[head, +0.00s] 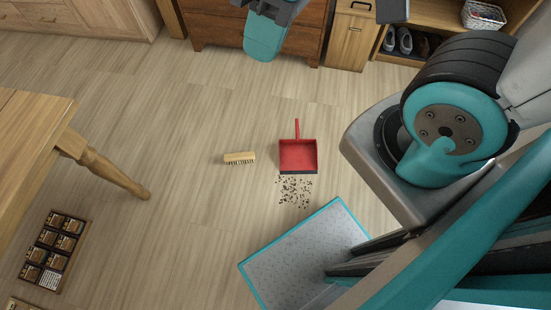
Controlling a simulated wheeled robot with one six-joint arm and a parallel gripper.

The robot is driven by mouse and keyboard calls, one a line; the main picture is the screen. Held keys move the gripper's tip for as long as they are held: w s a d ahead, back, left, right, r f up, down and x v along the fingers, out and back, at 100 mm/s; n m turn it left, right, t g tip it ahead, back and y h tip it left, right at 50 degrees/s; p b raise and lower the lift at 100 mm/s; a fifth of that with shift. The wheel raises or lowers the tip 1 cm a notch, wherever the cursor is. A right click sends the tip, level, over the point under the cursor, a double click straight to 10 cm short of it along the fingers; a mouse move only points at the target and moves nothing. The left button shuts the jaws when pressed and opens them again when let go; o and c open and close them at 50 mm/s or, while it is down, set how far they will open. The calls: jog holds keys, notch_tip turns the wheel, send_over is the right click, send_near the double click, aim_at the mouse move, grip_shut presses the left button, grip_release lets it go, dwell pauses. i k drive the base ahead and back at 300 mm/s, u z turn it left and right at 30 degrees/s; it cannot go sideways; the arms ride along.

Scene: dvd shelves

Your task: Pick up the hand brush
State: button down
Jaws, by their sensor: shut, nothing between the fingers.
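The hand brush (239,158) lies on the wood-plank floor near the middle of the head view. It has a pale wooden back, and its dark bristles face the bottom of the picture. My gripper (265,42) appears to be the teal end hanging in at the top edge, well away from the brush. It looks shut and empty, and no gap between fingers shows.
A red dustpan (298,157) lies right of the brush, with dark debris (293,191) below it. A teal-edged grey panel (300,262) is at the bottom. A wooden table (30,140) and a tray of small boxes (55,252) are at left. Clear floor surrounds the brush.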

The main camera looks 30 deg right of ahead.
aim_at(239, 157)
jog(key=u, duration=1.75)
jog(key=i, duration=1.25)
jog(key=z, duration=2.65)
